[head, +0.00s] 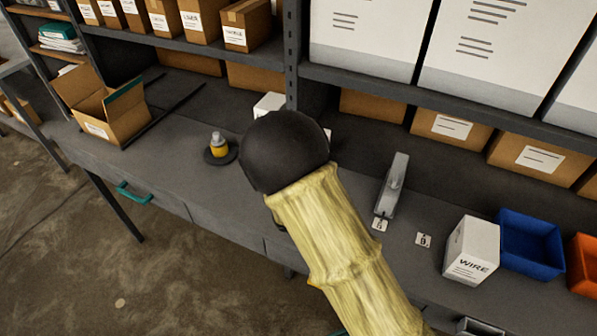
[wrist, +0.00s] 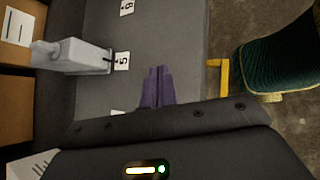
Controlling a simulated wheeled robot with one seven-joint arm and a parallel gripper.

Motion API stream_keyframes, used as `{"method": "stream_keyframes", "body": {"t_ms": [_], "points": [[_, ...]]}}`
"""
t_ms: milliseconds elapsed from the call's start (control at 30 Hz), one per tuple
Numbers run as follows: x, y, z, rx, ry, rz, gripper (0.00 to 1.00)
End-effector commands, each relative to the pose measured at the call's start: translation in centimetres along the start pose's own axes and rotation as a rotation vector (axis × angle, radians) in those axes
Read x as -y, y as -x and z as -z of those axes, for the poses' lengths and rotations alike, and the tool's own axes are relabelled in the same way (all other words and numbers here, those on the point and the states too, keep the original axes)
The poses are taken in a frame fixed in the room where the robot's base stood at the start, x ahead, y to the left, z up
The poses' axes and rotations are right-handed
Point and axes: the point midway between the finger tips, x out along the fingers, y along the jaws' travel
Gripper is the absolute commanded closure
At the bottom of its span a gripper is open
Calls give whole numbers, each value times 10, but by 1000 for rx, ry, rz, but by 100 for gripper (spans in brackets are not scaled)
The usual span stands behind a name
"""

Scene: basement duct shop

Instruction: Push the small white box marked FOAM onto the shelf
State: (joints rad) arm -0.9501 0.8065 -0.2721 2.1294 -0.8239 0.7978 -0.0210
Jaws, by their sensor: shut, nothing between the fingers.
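A small white box (head: 268,105) shows in part in the head view, at the back of the grey bench behind my arm. My arm hides much of it and no marking can be read, so I cannot confirm it is the FOAM box. The grey shelf (head: 395,88) runs above the back of the bench, carrying large white boxes. My gripper (wrist: 158,88) shows in the wrist view with its purple fingers shut and empty over the bench. In the head view my arm hides it. A white marked surface (wrist: 32,166) shows at the wrist view's lower left, its text unreadable.
A white WIRE box (head: 472,250), a blue bin (head: 530,245) and an orange bin (head: 582,264) stand at right. A grey device (head: 392,185) sits mid-bench.

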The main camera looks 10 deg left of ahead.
Motion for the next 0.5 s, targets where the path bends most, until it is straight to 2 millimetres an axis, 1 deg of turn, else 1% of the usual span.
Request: {"method": "stream_keyframes", "body": {"t_ms": [33,167,267,300,367,400,500], "points": [[-3,8,15,44,88,-85,100],[-12,29,52,156,278,-310,100],[-16,51,83,241,412,-500,100],[-16,62,97,275,463,-581,100],[-14,80,118,324,534,-705,100],[-11,93,132,355,576,-788,100],[-2,121,161,419,660,-967,100]]}}
